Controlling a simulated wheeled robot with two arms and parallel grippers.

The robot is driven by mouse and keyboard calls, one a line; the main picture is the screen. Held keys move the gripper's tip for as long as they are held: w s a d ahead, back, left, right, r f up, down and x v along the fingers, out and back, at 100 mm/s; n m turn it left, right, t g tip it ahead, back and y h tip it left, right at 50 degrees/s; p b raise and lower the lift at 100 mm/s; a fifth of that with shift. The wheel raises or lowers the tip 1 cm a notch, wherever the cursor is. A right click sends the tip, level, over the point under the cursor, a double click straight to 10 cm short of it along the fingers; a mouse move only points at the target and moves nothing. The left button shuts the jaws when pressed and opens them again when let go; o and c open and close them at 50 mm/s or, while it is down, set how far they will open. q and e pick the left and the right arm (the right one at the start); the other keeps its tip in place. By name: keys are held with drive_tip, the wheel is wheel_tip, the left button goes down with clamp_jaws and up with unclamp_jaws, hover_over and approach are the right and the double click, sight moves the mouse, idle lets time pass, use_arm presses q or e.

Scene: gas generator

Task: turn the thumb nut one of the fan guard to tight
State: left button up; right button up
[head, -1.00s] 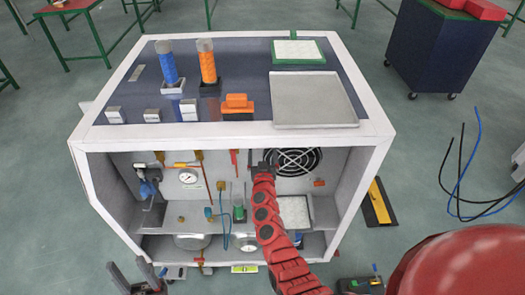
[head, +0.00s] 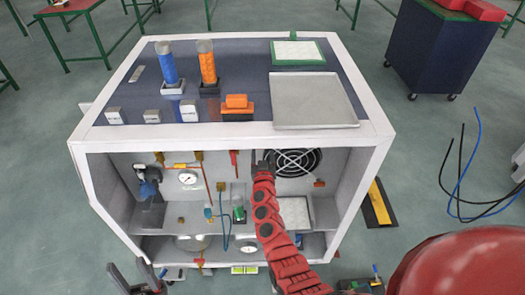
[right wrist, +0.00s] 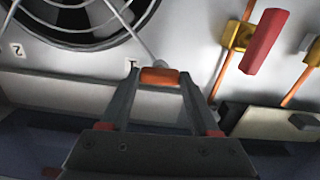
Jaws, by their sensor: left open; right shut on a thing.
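The fan guard (head: 297,161) is a wire grille over a dark round fan on the back wall of the cabinet. It also shows at the top left of the right wrist view (right wrist: 85,22). Thumb nut one (right wrist: 160,77) is orange, beside a label "1" at the guard's lower edge. My right gripper (right wrist: 158,82) is shut on it, with a finger on each side. In the head view the right gripper (head: 268,158) covers that nut. My left gripper (head: 137,280) is open and empty, low in front of the cabinet. Whether the nut is tight cannot be told.
An orange nut (head: 319,183) sits at the guard's lower right. A red-handled valve (right wrist: 264,41) is close beside the right gripper. A gauge (head: 188,178) and pipes fill the cabinet's left side. The cabinet's white top frame (head: 230,135) overhangs the opening.

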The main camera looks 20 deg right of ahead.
drive_tip(key=shift+m, duration=0.4)
drive_tip(key=m+b, duration=0.7)
drive_tip(key=m, duration=1)
drive_tip(key=shift+d+m, duration=0.1)
drive_tip(key=shift+m, duration=0.3)
drive_tip(key=shift+b, duration=0.3)
drive_tip(key=o, duration=1.4)
drive_tip(key=shift+c, duration=0.2)
